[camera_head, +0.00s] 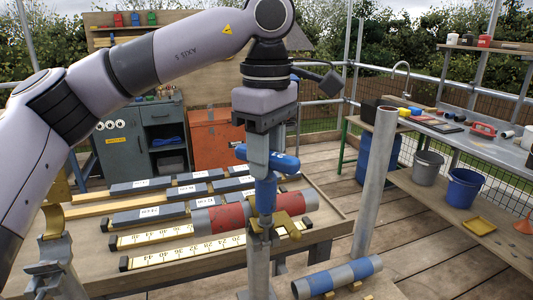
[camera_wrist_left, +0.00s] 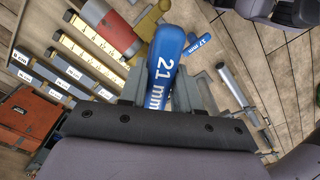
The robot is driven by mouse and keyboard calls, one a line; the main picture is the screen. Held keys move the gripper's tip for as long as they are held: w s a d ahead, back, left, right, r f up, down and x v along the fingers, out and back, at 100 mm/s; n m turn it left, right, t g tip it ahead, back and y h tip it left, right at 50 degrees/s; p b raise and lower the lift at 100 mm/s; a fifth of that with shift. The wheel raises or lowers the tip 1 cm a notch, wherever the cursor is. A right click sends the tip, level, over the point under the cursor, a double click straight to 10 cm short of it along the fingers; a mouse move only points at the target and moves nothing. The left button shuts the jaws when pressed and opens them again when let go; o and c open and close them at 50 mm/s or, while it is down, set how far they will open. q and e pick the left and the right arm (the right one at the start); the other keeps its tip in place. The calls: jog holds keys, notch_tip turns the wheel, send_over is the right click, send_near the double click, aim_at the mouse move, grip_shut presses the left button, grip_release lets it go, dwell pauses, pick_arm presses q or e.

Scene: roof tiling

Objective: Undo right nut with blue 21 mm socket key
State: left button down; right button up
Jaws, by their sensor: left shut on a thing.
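The blue 21 mm socket key (camera_head: 266,192) hangs upright below my left gripper (camera_head: 266,150) in the head view. That gripper is shut on its blue handle, which reads "21 mm" (camera_wrist_left: 164,72) in the left wrist view. The key's lower end is at a brass-coloured fitting (camera_head: 290,228) on a metal stand. The nut is hidden, and I cannot tell whether the socket sits on it. A smaller blue piece marked "17 mm" (camera_wrist_left: 203,43) shows beside the handle in the left wrist view. My right gripper is not in view.
A red and grey pipe (camera_head: 226,216) lies on the wooden table behind the key, near labelled bars (camera_head: 150,213). A tall steel post (camera_head: 376,185) stands to the right. A blue-banded pipe (camera_head: 337,277) lies in front. Wooden floor (camera_head: 405,240) lies open farther right.

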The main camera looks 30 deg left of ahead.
pick_arm(q)
jog(key=shift+f+b, duration=1.1)
jog(key=shift+f, duration=0.2)
jog(key=shift+r+n+b, duration=0.1)
jog(key=shift+n+b, duration=0.55)
jog(key=shift+n, duration=0.45)
jog(key=shift+r+n, duration=0.1)
jog(key=shift+n, duration=0.5)
jog(key=n, duration=0.5)
jog(key=shift+m+p, duration=0.4)
jog(key=shift+p, duration=0.1)
jog(key=shift+r, duration=0.1)
jog(key=shift+r+p, duration=2.8)
jog(key=shift+r, duration=0.15)
